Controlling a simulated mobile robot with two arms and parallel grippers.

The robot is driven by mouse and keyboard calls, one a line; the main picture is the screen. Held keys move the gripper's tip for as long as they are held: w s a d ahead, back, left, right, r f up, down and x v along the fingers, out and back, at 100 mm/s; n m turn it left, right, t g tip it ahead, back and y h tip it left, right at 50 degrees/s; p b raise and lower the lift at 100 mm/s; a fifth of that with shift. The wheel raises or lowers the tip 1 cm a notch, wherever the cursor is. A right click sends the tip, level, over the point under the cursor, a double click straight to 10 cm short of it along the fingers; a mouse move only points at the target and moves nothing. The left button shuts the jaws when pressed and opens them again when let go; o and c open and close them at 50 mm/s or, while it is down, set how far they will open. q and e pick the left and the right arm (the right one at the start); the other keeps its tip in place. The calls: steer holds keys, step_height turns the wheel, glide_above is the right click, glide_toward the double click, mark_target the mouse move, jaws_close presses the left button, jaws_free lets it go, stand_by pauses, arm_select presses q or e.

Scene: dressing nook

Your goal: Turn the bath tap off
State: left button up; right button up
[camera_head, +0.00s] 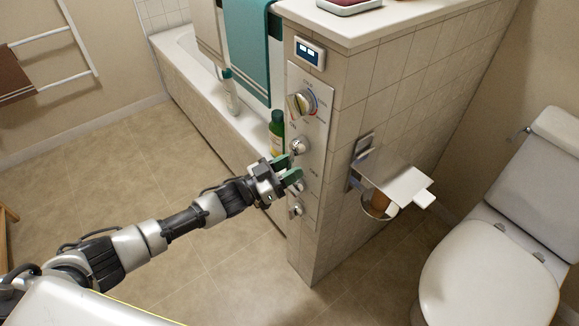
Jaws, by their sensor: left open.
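A light control panel (318,110) is fixed to the end of a tiled half wall. It carries a large dial (301,103) with a coloured scale at the top and several small metal knobs below. One knob (299,146) sits just above my left gripper, and another (296,210) sits below it. My left gripper (293,169) is open, with its green-tipped fingers at the panel between these two. A further knob at the fingers is partly hidden by them. I cannot tell whether the fingers touch it. No running water is visible. My right gripper is not in view.
The bathtub (185,85) with bottles on its edge and a teal towel (247,50) is behind. A toilet paper holder (393,178) juts from the wall's right side. A toilet (492,270) stands at right.

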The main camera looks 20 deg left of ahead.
arm_select(q)
steer(key=v, duration=1.1)
steer(key=s+a+f+n+g+y+p, duration=0.1)
steer(key=s+a+f+n+y+p, duration=0.2)
steer(key=f, duration=0.5)
steer(key=s+a+f+n+g+y+p, duration=0.1)
steer(key=s+f+y, duration=0.3)
steer(key=f+y, duration=0.3)
steer(key=s+a+f+n+g+y+p, duration=0.1)
steer(key=s+a+f+n+y+p, duration=0.15)
steer(key=f, duration=0.65)
steer(key=s+d+f+g+y+p, duration=0.1)
steer(key=s+f+g, duration=0.2)
steer(key=s, duration=0.7)
steer(key=s+d+f+g+y+p, duration=0.1)
steer(key=s+d+f+g, duration=0.1)
steer(key=s, duration=0.9)
steer(key=s+d+f+g+y+p, duration=0.1)
steer(key=s+f+g, duration=0.3)
steer(key=s, duration=0.7)
step_height(320, 180, down, 2)
steer(key=shift+d+f+g, duration=0.15)
steer(key=shift+d+g, duration=0.1)
steer(key=shift+g, duration=0.05)
steer(key=shift+n, duration=0.25)
